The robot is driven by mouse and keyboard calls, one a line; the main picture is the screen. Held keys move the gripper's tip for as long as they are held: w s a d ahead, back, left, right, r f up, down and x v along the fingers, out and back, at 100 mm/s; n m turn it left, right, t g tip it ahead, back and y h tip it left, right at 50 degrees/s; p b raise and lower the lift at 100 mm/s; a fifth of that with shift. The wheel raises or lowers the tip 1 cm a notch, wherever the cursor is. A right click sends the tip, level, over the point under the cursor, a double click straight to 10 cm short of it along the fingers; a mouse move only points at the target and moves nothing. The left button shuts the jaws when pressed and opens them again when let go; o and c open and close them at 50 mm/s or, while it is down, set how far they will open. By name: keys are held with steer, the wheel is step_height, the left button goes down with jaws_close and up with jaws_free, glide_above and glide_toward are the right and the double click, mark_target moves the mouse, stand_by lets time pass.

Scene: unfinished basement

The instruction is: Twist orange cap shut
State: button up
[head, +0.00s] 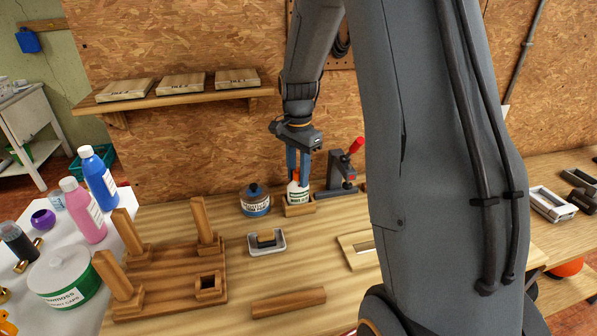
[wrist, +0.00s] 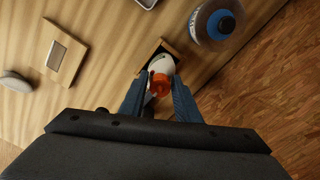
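The orange cap (wrist: 161,84) sits on top of a white bottle (head: 298,193), which also shows in the wrist view (wrist: 161,63). The bottle stands upright in a small wooden block holder (head: 299,210) at the back of the bench. My gripper (head: 298,172) points down from above, with its two blue fingers on either side of the cap. In the wrist view the fingertips (wrist: 160,90) flank the cap closely. I cannot tell whether both fingers touch it. The fingers partly hide the cap in the head view.
A blue-labelled jar (head: 256,200) stands just left of the holder. A red-handled clamp (head: 345,173) stands close on the right. A metal tray (head: 266,242), a wooden peg stand (head: 167,280) and a wooden bar (head: 288,302) lie nearer. A shelf (head: 176,93) hangs behind.

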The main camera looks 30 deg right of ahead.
stand_by(0.4)
steer(key=m+p, duration=0.1)
steer(key=m, duration=0.2)
steer(key=shift+c, duration=0.2)
steer(key=shift+s+f+m, duration=0.1)
steer(key=shift+m, duration=1)
steer(key=shift+c, duration=0.2)
steer(key=m+p, duration=0.1)
steer(key=m, duration=0.4)
steer(key=shift+m, duration=0.5)
steer(key=m, duration=0.4)
steer(key=shift+p, duration=0.35)
steer(key=shift+o, duration=0.2)
steer(key=shift+m, duration=0.4)
